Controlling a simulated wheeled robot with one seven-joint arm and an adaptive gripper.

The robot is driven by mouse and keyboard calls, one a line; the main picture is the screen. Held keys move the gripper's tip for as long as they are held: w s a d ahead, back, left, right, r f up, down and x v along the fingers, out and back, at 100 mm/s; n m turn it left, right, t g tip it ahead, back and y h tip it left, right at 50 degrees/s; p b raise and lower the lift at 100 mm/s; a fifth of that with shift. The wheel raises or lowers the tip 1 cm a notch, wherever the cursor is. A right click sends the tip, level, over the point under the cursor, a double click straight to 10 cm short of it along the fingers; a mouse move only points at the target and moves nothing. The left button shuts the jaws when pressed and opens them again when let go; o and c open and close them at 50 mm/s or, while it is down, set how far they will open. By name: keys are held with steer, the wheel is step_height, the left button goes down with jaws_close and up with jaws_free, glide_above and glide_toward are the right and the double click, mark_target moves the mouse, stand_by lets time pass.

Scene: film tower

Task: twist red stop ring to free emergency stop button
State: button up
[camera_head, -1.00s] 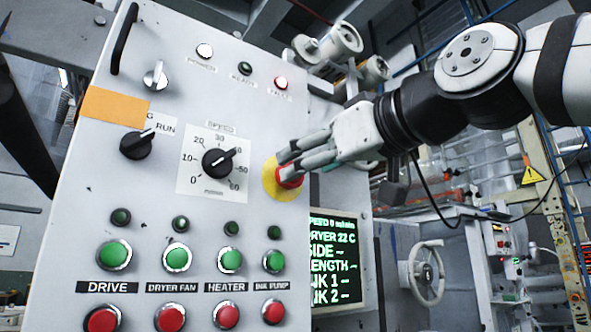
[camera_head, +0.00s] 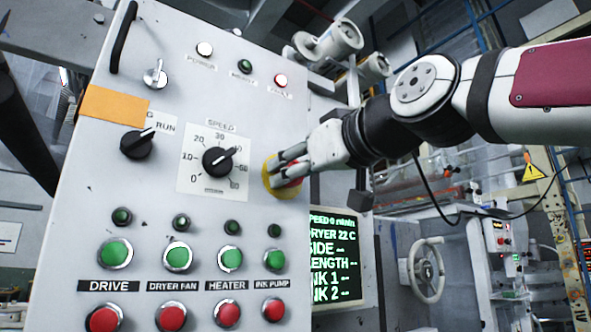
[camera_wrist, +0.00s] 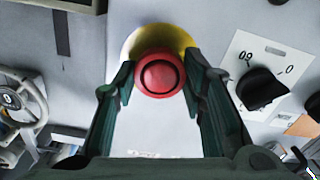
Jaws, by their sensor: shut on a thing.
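The red emergency stop button (camera_head: 293,172) sits on a round yellow plate (camera_head: 270,183) near the right edge of the grey control panel. In the wrist view the red button (camera_wrist: 160,75) shows face-on with a dark ring on its face, in front of the yellow plate (camera_wrist: 185,38). My gripper (camera_wrist: 160,82) has one finger on each side of the button, and the fingertips are shut on its rim. In the head view my gripper (camera_head: 286,168) reaches in from the right and hides part of the button.
The speed dial (camera_head: 217,161) is left of the button, and it shows in the wrist view (camera_wrist: 262,90). Green (camera_head: 230,260) and red push buttons (camera_head: 227,314) sit below. A text screen (camera_head: 334,255) is below right. A handwheel (camera_head: 425,270) stands further right.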

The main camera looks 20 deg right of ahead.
steer(key=shift+m, duration=0.4)
steer(key=m+b, duration=0.1)
steer(key=m, duration=0.7)
steer(key=shift+m, duration=0.4)
stand_by(0.3)
steer(key=o, duration=1.2)
steer(key=shift+c, duration=0.2)
steer(key=s+d, duration=0.2)
steer(key=s, duration=0.9)
steer(key=shift+s+d, duration=0.2)
steer(key=shift+s, duration=0.2)
